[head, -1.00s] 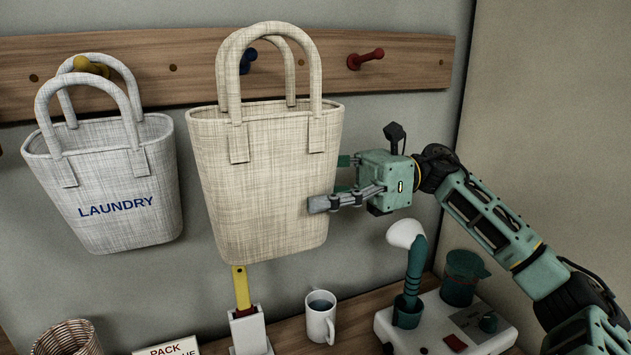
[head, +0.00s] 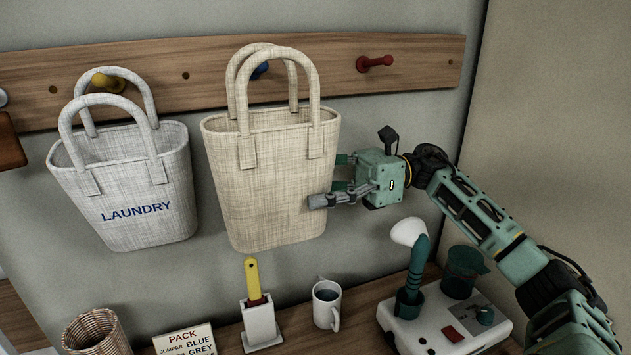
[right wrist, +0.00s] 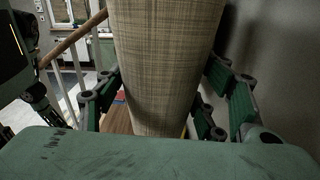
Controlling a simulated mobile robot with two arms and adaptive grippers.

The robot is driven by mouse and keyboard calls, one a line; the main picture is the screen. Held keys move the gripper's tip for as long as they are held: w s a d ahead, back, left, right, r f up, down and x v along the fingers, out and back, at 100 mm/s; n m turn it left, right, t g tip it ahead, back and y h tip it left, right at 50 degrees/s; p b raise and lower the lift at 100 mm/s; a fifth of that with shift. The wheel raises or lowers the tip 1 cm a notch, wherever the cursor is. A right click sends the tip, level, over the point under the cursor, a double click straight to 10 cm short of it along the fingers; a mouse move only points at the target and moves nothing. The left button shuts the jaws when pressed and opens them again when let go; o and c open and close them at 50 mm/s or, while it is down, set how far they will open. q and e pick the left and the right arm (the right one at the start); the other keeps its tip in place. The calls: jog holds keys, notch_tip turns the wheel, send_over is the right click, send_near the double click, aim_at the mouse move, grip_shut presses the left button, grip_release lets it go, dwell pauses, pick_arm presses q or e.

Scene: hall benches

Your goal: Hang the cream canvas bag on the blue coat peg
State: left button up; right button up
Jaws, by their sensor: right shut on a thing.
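The cream canvas bag (head: 268,185) is upright in front of the wall, its two handles standing up. My right gripper (head: 325,193) is shut on the bag's right side, below its rim. In the right wrist view the bag (right wrist: 165,70) stands between the fingers (right wrist: 165,115). The blue coat peg (head: 260,70) is on the wooden rail (head: 410,65) and is partly seen through the handle loops. I cannot tell whether a handle is over or touching the peg. My left gripper is not in view.
A white LAUNDRY bag (head: 130,190) hangs by the yellow peg (head: 107,82). A red peg (head: 374,63) is free. Below are a wicker basket (head: 95,335), a sign (head: 185,342), a yellow-handled brush in a holder (head: 261,325), a mug (head: 326,305) and a white appliance (head: 450,325).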

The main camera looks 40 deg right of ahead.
jog(key=shift+w+d+r+p, duration=0.1)
jog(key=shift+w+d+p, duration=0.1)
jog(key=shift+w+p, duration=0.5)
jog(key=shift+w+d+r+p, duration=0.1)
jog(key=shift+w+d+p, duration=0.05)
jog(key=shift+w+p, duration=0.55)
jog(key=shift+f, duration=0.3)
jog(key=shift+w+d+f+b, duration=0.15)
jog(key=shift+w+f+b, duration=0.5)
jog(key=shift+b, duration=0.45)
jog(key=o, duration=1.5)
jog(key=shift+o, duration=0.2)
jog(key=shift+f, duration=0.15)
